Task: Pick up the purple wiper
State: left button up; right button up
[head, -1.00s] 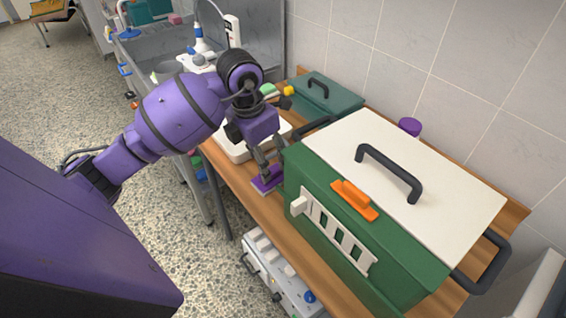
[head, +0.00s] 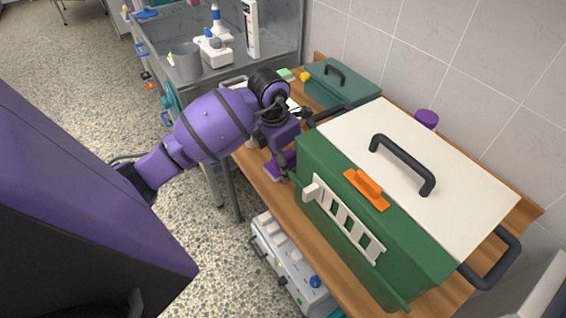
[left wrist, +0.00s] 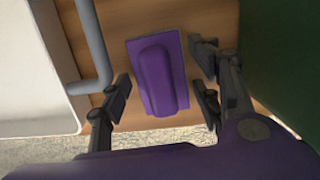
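The purple wiper (head: 274,170) lies flat on the wooden bench, close to the near left corner of the green crate; in the left wrist view (left wrist: 158,75) its raised grip runs lengthwise along a flat plate. My left gripper (head: 285,160) is low over the wiper and partly covers it in the head view. In the left wrist view the left gripper (left wrist: 163,88) is open, with one finger left of the wiper and two fingers right of it. Gaps show on both sides. My right gripper is in no view.
The green crate (head: 325,180) with a white lid (head: 440,170) stands right of the wiper, its wall close to my left fingers. An orange wiper (head: 366,190) lies on it. A grey tube (left wrist: 92,45) and white tray (left wrist: 30,70) are left. A teal box (head: 340,85) stands behind.

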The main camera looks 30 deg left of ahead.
aim_at(284, 152)
pick_arm(q)
jog(key=c, duration=0.9)
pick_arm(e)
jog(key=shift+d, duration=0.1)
pick_arm(q)
jog(key=shift+w, duration=0.1)
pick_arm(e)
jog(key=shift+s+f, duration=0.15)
